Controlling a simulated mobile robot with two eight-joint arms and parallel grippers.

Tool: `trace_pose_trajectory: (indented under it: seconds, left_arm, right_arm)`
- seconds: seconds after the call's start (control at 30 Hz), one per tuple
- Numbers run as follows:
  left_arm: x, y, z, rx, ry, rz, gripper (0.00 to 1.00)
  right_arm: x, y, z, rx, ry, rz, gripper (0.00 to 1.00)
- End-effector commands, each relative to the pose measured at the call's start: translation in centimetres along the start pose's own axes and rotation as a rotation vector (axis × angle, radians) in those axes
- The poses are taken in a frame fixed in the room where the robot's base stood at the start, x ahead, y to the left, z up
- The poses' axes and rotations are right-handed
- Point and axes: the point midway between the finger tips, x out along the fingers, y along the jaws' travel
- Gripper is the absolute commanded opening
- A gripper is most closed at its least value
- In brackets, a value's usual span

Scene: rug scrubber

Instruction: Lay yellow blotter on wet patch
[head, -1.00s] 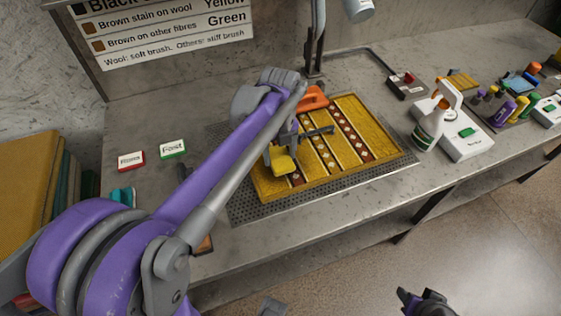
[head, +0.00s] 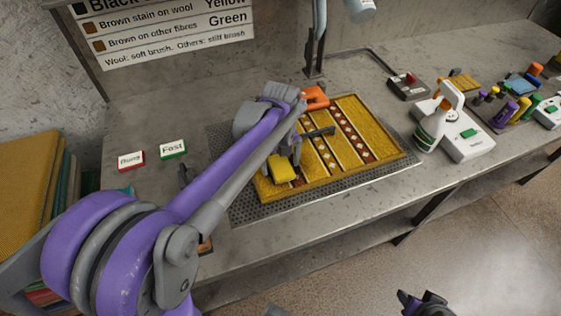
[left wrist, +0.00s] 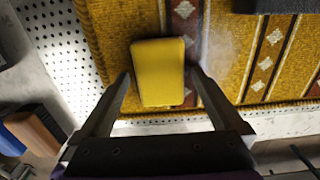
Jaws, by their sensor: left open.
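The yellow blotter (head: 281,168), a small rounded pad, is at the near left part of the gold patterned rug (head: 375,150). In the left wrist view the blotter (left wrist: 158,65) appears over the rug's gold border and beside a red-brown diamond stripe. My left gripper (head: 289,150) is open, its fingers on either side of the blotter's near end; contact cannot be told. No wet patch can be made out clearly; the blotter and arm cover part of the rug. My right gripper (head: 425,301) is low at the bottom edge, away from the bench, its jaws unclear.
The rug lies on a perforated grey plate (head: 245,205) on the bench. An orange-handled tool (head: 316,97) is on the rug's far side. A white spray bottle (head: 432,125) and white device (head: 467,138) stand right. Labelled Rinse (head: 131,160) and Fast (head: 173,149) blocks sit left.

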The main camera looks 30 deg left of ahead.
Motion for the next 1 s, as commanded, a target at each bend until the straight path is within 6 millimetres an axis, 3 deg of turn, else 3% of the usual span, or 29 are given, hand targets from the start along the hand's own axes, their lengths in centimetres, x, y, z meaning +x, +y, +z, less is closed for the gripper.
trace_pose_trajectory:
  seconds: [0.17,0.5,0.7,1.0]
  left_arm:
    - [-1.1,0.0,0.0,0.0,0.0,0.0,1.0]
    - [-8.1,0.0,0.0,-0.001,0.0,0.0,1.0]
    - [-11.2,0.0,0.0,-0.001,0.0,0.0,1.0]
    - [-12.4,0.0,0.0,0.0,0.0,0.0,1.0]
  right_arm:
    - [-0.3,0.0,-0.2,0.0,0.001,0.0,0.5]
    - [-0.9,0.0,-0.7,0.0,0.005,0.0,0.5]
    - [-1.1,0.0,-0.9,0.0,0.006,0.0,0.5]
    - [-1.2,0.0,-0.9,0.0,0.006,0.0,0.5]
